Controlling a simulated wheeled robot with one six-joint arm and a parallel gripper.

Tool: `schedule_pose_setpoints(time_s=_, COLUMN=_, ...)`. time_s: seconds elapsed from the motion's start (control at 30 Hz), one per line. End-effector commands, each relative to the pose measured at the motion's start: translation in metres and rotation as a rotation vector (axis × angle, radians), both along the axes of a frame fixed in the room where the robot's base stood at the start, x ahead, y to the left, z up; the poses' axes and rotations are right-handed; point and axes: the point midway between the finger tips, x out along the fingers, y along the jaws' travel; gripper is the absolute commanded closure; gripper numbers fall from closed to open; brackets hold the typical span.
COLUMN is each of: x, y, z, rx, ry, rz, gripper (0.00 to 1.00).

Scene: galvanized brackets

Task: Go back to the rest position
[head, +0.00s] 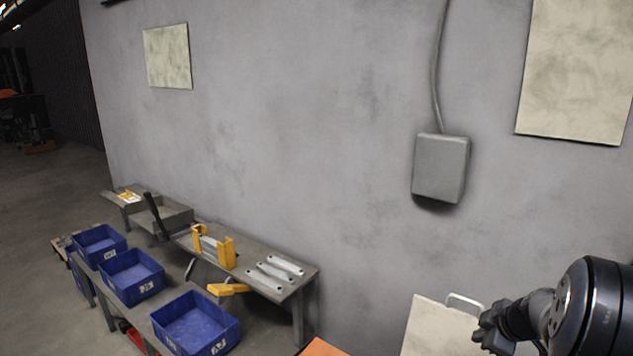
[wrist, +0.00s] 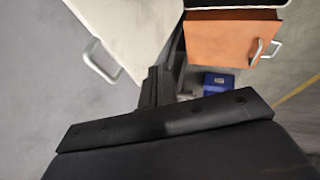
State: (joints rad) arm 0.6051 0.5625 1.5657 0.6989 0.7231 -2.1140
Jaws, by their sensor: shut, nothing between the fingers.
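My gripper (head: 484,335) is at the lower right of the head view, beside the wall and above a pale cabinet or board with a metal handle. It is small and dark there, with its fingers together and nothing held. In the wrist view dark parts of my gripper (wrist: 155,88) stand in front of the pale board and the orange drawer unit. Several galvanized brackets (head: 275,273) lie side by side on the grey table (head: 305,285), well away to the left of my gripper. A yellow fixture (head: 213,247) stands on the same table.
Blue bins (head: 195,325) stand on a lower bench at the front left. The pale board (head: 432,328) is below my gripper; an orange drawer unit (wrist: 222,45) shows in the wrist view. A grey wall box (head: 440,168) hangs behind. The space before the wall is clear.

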Motion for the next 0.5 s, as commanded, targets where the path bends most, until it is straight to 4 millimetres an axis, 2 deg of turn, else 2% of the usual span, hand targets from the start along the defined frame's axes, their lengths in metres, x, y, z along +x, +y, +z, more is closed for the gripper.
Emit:
schedule_pose_setpoints(time_s=0.13, x=-0.014, y=0.000, z=0.013, rx=-0.001, ry=-0.004, rz=-0.001, gripper=1.00)
schedule_pose_setpoints(time_s=0.5, x=-0.047, y=-0.009, z=0.064, rx=-0.001, ry=-0.002, rz=-0.001, gripper=1.00)
